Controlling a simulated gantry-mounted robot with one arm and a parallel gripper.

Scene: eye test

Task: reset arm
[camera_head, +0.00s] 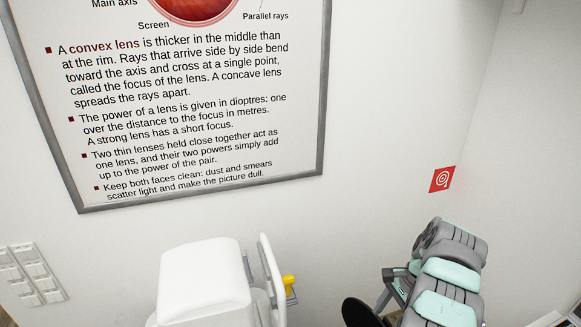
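A jointed arm (447,275) in grey with mint-green covers rises from the bottom edge at the lower right; it looks like my own arm. It is bent at a thick grey joint near its top. A grey angular bracket shows on its left side. I cannot make out any gripper fingers, and the arm's lower part is cut off by the picture's bottom edge. Nothing held shows.
A framed lens poster (190,130) hangs on the pale wall. A white padded object (204,283) with a yellow knob (288,281) stands at the lower middle. A black disc (360,313) is beside the arm. A red sign (442,179) and white wall switches (33,274) show.

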